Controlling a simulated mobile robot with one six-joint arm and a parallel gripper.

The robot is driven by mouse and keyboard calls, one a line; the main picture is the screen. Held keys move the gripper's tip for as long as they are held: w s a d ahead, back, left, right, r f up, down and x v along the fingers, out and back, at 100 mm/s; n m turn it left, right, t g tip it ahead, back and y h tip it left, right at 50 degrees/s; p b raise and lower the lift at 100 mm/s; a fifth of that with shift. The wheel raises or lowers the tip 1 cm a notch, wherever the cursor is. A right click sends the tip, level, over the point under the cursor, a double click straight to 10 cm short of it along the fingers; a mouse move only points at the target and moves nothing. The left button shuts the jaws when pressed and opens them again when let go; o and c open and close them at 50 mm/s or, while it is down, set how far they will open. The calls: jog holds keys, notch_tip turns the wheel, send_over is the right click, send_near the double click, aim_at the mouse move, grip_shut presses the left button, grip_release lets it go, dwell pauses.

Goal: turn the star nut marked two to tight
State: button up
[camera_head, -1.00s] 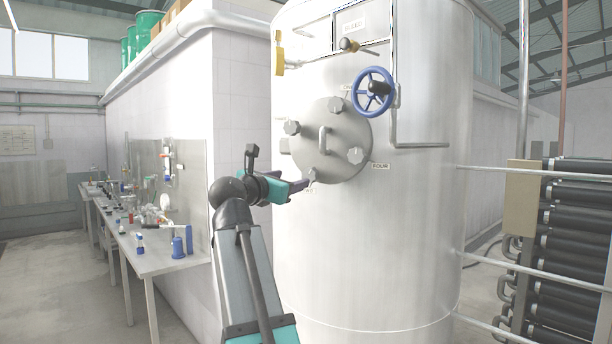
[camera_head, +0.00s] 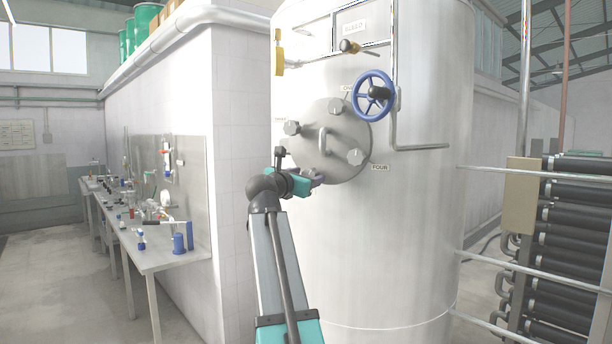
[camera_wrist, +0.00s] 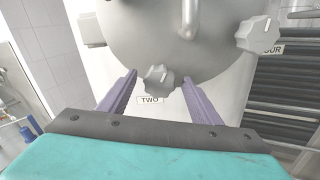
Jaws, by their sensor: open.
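The star nut marked two (camera_wrist: 158,80) is a grey lobed knob at the lower edge of the round hatch cover (camera_wrist: 130,40) in the wrist view. The white label reading TWO (camera_wrist: 150,100) is just below it. My gripper (camera_wrist: 158,92) is open, with one purple finger on each side of the nut in the picture. I see no finger touching the nut. In the head view my gripper (camera_head: 318,180) is at the bottom of the hatch cover (camera_head: 335,165), and it hides the nut there.
Another star nut (camera_wrist: 260,34) sits by the FOUR label at right. A curved handle (camera_head: 323,140) stands out from the cover. A blue handwheel (camera_head: 373,95) and bent pipe (camera_head: 420,147) are above right. A bench (camera_head: 160,258) stands at left.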

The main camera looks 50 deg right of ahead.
jog(key=c, duration=0.9)
jog(key=shift+a, duration=0.1)
jog(key=shift+c, duration=0.7)
